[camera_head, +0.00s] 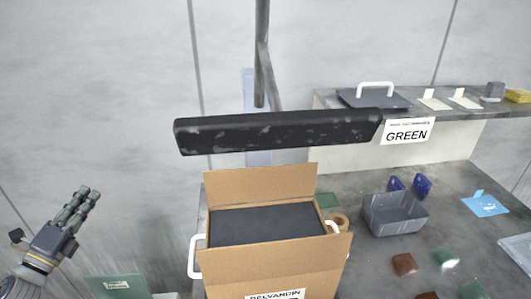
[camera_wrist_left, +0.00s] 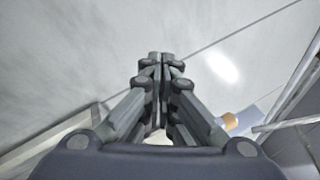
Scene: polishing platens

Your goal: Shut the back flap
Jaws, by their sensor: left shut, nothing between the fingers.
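A cardboard box (camera_head: 272,264) stands at the bottom centre of the head view, with a dark slab filling its inside. Its back flap (camera_head: 262,184) stands up, open, at the rear edge. The front flap hangs outward, with a partly cut-off label on the box front. My left gripper (camera_head: 82,195) is at the lower left of the head view, well left of the box and apart from it. In the left wrist view its fingers (camera_wrist_left: 160,58) are together with nothing between them. My right gripper is not in view.
A dark horizontal bar (camera_head: 278,131) hangs above and behind the box. White handles (camera_head: 194,257) flank the box. To the right are a grey bin (camera_head: 394,214), coloured blocks and a shelf with a GREEN sign (camera_head: 407,131). The space between my left gripper and the box looks clear.

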